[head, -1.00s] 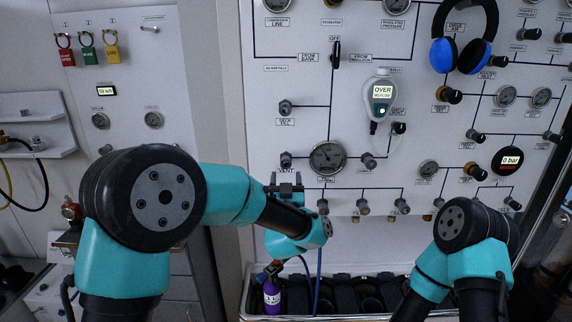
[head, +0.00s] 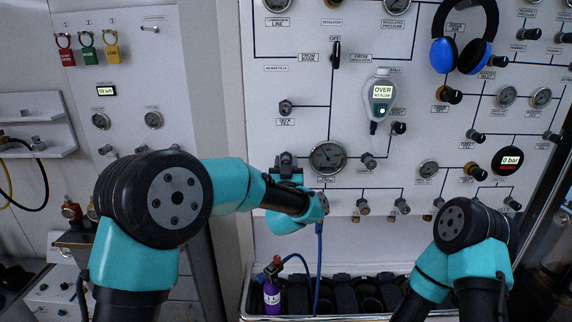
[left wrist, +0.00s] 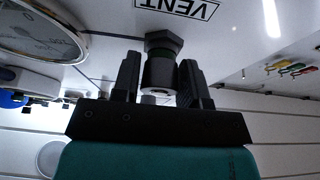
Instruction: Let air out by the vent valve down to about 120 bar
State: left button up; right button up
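The vent valve sits on the main panel left of a round gauge (head: 327,157). In the head view my left gripper (head: 287,162) covers its knob and most of its label. In the left wrist view the dark vent valve knob (left wrist: 160,72) lies between the two fingers of my left gripper (left wrist: 161,82), which appear shut on it from both sides, under the VENT label (left wrist: 177,7). The gauge shows partly there too (left wrist: 40,30); its reading is too small to tell. My right arm (head: 465,235) is at the lower right; its gripper is not visible.
A handheld meter (head: 380,95) reading OVER hangs above the gauge, and blue headphones (head: 462,40) hang at the upper right. A digital display (head: 509,159) reads 0 bar. A purple bottle (head: 271,295) with a hose stands in the tray (head: 345,317) below.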

pick_arm(q)
jog(key=c, duration=0.5)
jog(key=shift+n+y, duration=0.8)
jog(key=shift+n, duration=0.8)
jog(key=o, duration=0.9)
jog(key=v, duration=1.7)
jog(key=shift+s, duration=0.2)
jog(key=shift+f, duration=0.1)
